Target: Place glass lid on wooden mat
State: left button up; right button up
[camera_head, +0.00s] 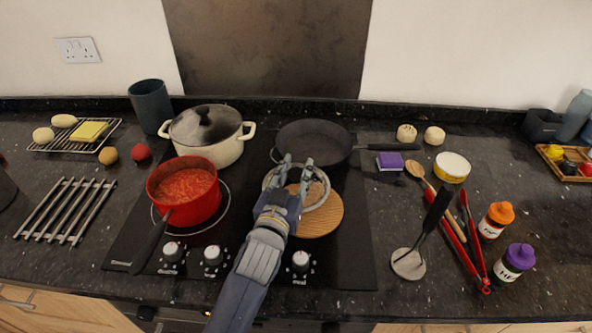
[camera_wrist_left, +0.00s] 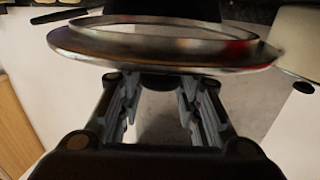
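The glass lid (camera_head: 325,200), clear with a metal rim, is at the front of my left gripper (camera_head: 296,172) in the head view. In the left wrist view the lid's rim (camera_wrist_left: 160,61) lies across the top, seen almost edge-on. Its dark knob sits between the two fingertips (camera_wrist_left: 158,84), and the gripper looks shut on it. The round wooden mat (camera_head: 322,224) lies on the hob's right front. The lid overlaps the mat's far left part in the picture; any gap between them is hard to tell. My right gripper is not in view.
A red pot of sauce (camera_head: 199,207) stands left of my arm, a cream lidded pot (camera_head: 223,151) behind it, and a dark frying pan (camera_head: 314,145) behind the lid. A purple sponge (camera_head: 390,161) and utensils lie right. Hob knobs line the front.

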pick_arm(q)
jog(key=o, duration=0.3)
jog(key=shift+r, duration=0.1)
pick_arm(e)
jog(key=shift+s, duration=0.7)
pick_arm(q)
jog(key=shift+r+p, duration=0.3)
jog(key=shift+r, duration=0.1)
jog(key=b+v, duration=0.2)
jog(key=v, duration=0.9)
jog(key=shift+f, duration=0.15)
jog(key=shift+s+a, duration=0.15)
jog(key=shift+s, duration=0.4)
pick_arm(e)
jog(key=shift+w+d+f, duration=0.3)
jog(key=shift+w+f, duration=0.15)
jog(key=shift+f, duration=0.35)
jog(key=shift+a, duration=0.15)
